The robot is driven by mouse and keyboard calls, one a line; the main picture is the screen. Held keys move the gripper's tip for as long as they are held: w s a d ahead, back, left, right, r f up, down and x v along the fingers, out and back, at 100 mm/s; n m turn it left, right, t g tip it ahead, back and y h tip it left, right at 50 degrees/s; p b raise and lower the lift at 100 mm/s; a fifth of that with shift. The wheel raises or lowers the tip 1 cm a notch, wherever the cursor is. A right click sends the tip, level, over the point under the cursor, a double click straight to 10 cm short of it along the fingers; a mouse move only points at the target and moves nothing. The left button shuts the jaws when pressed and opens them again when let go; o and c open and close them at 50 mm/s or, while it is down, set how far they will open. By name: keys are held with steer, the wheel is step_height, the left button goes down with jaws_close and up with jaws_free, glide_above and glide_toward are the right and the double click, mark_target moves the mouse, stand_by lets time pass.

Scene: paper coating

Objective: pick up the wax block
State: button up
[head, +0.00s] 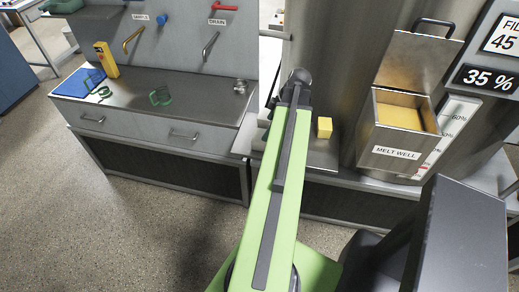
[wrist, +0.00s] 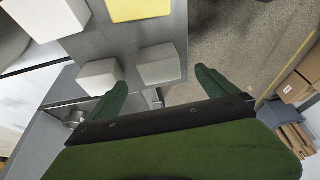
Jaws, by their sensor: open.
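A yellow block, the wax block (head: 324,127), sits on the grey ledge just right of my arm in the head view. In the wrist view a yellow block (wrist: 138,9) shows at the top edge, partly cut off. My gripper (wrist: 160,80) has its two green fingers spread apart and nothing held between them. The yellow block lies beyond the fingertips, up and slightly left. In the head view my gripper is mostly hidden behind my green arm.
Two pale blocks (wrist: 160,65) (wrist: 99,76) lie on the grey surface near the fingertips. The open melt well (head: 403,120), with yellow contents, stands right of the wax block.

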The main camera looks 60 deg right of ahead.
mark_target(260, 139)
steer(key=b+x, duration=0.2)
steer(key=x, duration=0.2)
steer(key=shift+f+b, duration=0.3)
steer(key=shift+b, duration=0.05)
steer(key=shift+w+f, duration=0.1)
steer(key=b+x, duration=0.5)
steer(key=shift+f, duration=0.15)
steer(key=shift+c, duration=0.4)
steer(key=c, duration=1.7)
